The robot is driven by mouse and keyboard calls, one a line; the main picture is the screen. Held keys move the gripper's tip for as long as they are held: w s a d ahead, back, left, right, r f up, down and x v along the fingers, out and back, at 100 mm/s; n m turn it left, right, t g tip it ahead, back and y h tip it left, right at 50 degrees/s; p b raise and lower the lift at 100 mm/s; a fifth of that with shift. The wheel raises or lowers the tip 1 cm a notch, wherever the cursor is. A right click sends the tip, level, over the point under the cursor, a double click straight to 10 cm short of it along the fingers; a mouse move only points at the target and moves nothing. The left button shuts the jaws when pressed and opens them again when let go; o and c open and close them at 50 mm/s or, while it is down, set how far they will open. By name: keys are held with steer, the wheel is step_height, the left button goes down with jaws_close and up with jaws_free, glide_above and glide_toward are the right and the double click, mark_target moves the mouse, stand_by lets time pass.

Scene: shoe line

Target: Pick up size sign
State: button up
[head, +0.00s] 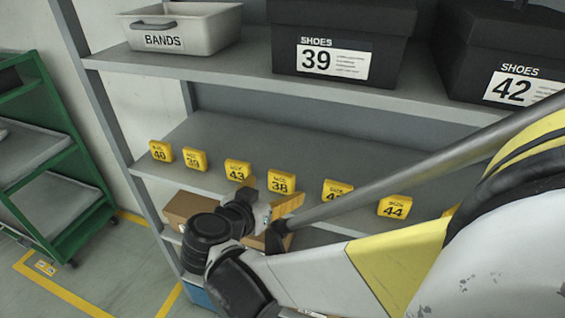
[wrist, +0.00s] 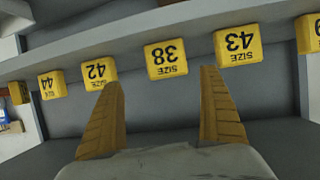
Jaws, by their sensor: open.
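Several yellow size signs stand in a row along the front of the middle shelf. My gripper (head: 277,198) is by the 38 sign. In the wrist view the signs look upside down. The 38 sign (wrist: 166,59) lies beyond and between the tips of my open, empty gripper (wrist: 162,78), with the 43 (wrist: 237,45) to its right and the 42 (wrist: 99,73) to its left.
The upper shelf (head: 225,65) holds a BANDS bin (head: 190,30) and black shoe boxes marked 39 (head: 340,40) and 42 (head: 500,50). Cardboard boxes (head: 188,207) sit below the signs. A green cart (head: 75,220) stands left. The middle shelf behind the signs is clear.

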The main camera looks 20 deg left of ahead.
mark_target(280, 182)
steer(key=shift+w+a+f+n+y+b, duration=0.35)
steer(key=shift+w+a+f+b, duration=0.2)
steer(key=shift+w+a+f, duration=0.35)
steer(key=b+x, duration=0.1)
steer(key=x, duration=0.2)
steer(key=d+b+x, duration=0.1)
steer(key=x, duration=0.2)
steer(key=shift+r, duration=0.2)
steer(key=shift+s+r, duration=0.1)
steer(key=shift+c, duration=0.3)
steer(key=c, duration=1.3)
